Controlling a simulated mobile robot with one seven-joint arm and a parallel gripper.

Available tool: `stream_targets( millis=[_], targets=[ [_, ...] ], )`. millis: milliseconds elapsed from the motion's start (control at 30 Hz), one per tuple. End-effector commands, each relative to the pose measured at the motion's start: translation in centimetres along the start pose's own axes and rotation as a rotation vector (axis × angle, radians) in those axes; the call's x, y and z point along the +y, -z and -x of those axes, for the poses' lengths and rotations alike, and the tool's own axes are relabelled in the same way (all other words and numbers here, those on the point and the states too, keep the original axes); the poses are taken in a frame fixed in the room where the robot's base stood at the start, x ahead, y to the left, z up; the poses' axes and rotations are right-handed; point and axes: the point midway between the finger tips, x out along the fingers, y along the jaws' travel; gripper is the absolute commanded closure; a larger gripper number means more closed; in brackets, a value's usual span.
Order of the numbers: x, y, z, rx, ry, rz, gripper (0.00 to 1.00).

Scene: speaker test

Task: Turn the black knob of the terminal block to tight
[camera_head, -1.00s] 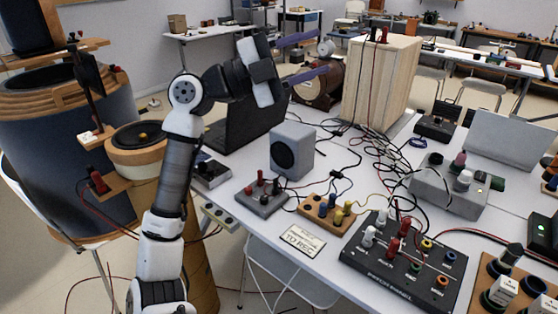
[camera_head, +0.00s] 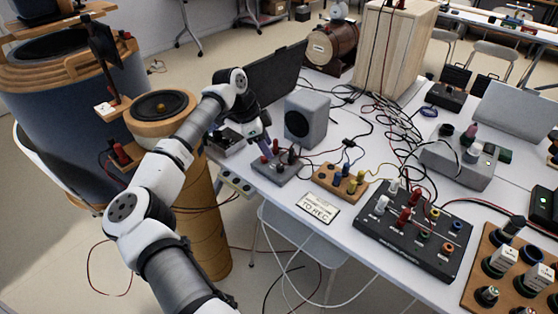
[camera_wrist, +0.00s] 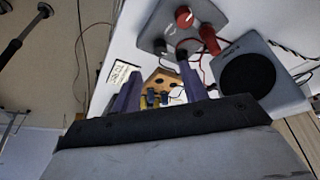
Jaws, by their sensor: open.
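A small grey terminal block (camera_head: 272,172) lies on the white table in front of the grey speaker, with red knobs and a black knob (camera_head: 292,156) standing on it. In the wrist view the block (camera_wrist: 168,22) is at the top, with a black knob (camera_wrist: 182,54) right by the tip of the right finger. My gripper (camera_head: 262,148) hangs over the block's back left side, its purple fingers apart. In the wrist view my gripper (camera_wrist: 159,70) has nothing between its fingers. Whether a finger touches the knob is unclear.
The speaker (camera_head: 306,118) stands close behind the block. A wooden board (camera_head: 326,182) with blue and yellow posts is to its right. A black panel (camera_head: 405,240), a paper label (camera_head: 317,207) and loose cables are nearby. A dark laptop (camera_head: 277,83) stands behind.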

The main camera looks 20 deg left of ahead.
Motion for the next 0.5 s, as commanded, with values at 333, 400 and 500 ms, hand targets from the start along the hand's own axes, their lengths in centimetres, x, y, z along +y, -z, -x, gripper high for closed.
stream_targets(
  millis=[333,400,500],
  targets=[
    [0.0,0.2,-6.6,0.004,-0.001,-0.002,0.56],
    [0.0,0.2,-7.4,0.002,0.000,-0.002,0.56],
    [0.0,0.2,-8.1,0.003,0.001,-0.002,0.56]
  ],
)
